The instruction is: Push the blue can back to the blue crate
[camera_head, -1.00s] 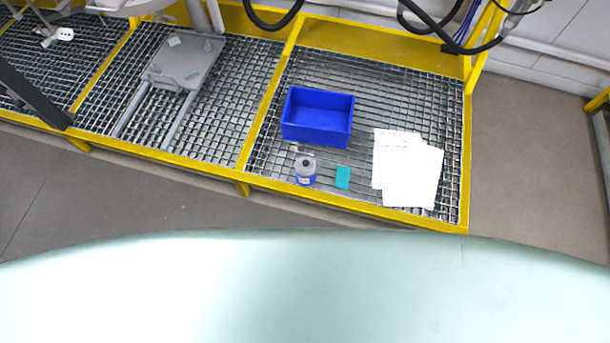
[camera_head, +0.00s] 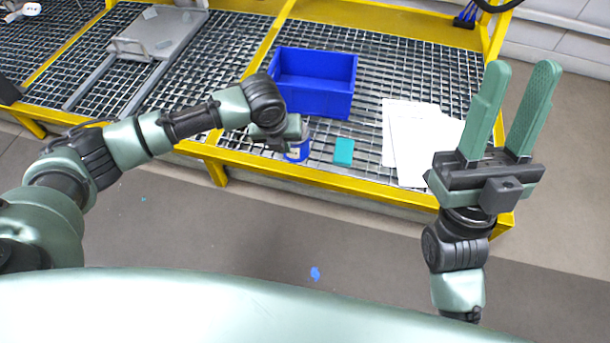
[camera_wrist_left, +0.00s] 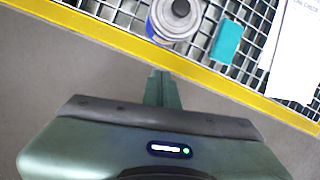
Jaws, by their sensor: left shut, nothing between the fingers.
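The blue can (camera_head: 298,153) stands on the metal grating near the yellow front edge, partly hidden behind my left gripper in the head view. In the left wrist view the can (camera_wrist_left: 174,20) shows a grey top with a dark knob and a blue lower band. The blue crate (camera_head: 315,99) is open and looks empty; it stands behind the can on the grating. My left gripper (camera_wrist_left: 164,76) is shut and empty, its fingertips just in front of the can with a small gap visible. My right gripper (camera_head: 518,75) is raised at the right, open and empty.
A teal block (camera_head: 343,151) lies right of the can. White papers (camera_head: 411,135) lie further right on the grating. The yellow rail (camera_head: 345,179) runs along the platform's front edge. A grey plate (camera_head: 158,35) lies at the left. Bare grating separates can and crate.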

